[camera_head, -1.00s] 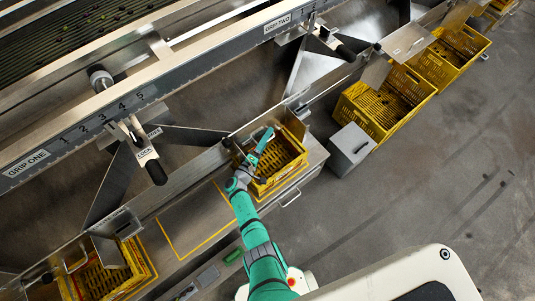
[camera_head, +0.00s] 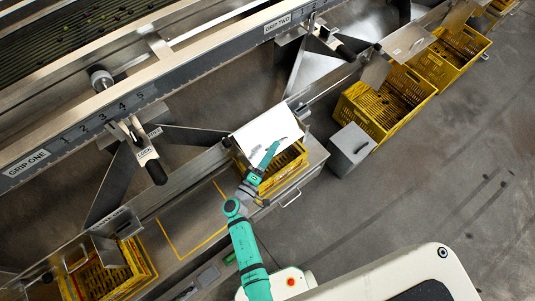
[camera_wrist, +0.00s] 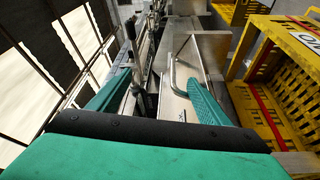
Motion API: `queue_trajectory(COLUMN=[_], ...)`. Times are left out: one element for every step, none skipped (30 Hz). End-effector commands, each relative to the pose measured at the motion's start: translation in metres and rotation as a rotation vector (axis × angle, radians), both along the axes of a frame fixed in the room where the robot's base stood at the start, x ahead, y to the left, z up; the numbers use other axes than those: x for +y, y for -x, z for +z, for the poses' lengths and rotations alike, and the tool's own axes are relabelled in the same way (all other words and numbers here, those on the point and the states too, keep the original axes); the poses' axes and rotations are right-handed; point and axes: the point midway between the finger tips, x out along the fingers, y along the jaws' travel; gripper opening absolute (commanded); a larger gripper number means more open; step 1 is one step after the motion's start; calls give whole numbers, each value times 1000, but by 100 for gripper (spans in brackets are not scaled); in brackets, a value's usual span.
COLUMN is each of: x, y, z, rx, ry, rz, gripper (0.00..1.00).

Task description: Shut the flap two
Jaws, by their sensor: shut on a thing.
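The flap I take for flap two shows in the head view as a bright metal plate (camera_head: 262,128). It is tilted at the chute edge above the middle yellow crate (camera_head: 290,172). My gripper (camera_head: 271,152) is at the lower right edge of this plate. In the wrist view, a bent metal handle (camera_wrist: 173,68) stands on a plate (camera_wrist: 190,84) between the two teal fingers of my gripper (camera_wrist: 150,92). My gripper is shut on the handle, though the exact contact is hard to see. The flap's label is not readable.
Flap one (camera_head: 106,250) is at the left, over another yellow crate (camera_head: 140,272). A grey box (camera_head: 350,146) and yellow crates (camera_head: 385,105) stand to the right. A lock lever (camera_head: 152,165) sticks out above the chute. Open floor lies at the right.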

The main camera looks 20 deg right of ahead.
Motion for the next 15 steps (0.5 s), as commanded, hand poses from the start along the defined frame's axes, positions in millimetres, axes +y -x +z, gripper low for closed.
queue_trajectory(x=[23, 24, 24, 25, 25, 25, 25, 26, 26, 26, 26, 26, 26, 26, 26], y=[-9, -6, -4, -3, -1, 0, 1, 2, 2, 2, 2, 2, 2, 3, 3], z=[11, 12, 14, 14, 15, 15, 16, 16, 15, 15, 15, 15, 15, 15, 14], rx=[-18, -18, -18, -18, -18, -17, -16, -15, -14, -14, -13, -13, -12, -12, -11], ry=[-1, -1, 0, 0, 1, 1, 1, 1, 2, 2, 2, 2, 3, 3, 3], rz=[53, 53, 53, 53, 53, 53, 53, 52, 52, 52, 52, 52, 52, 52, 52], gripper=[44, 33, 17, 17, 17, 17, 17, 17, 17, 17, 17, 17, 17, 17, 17])
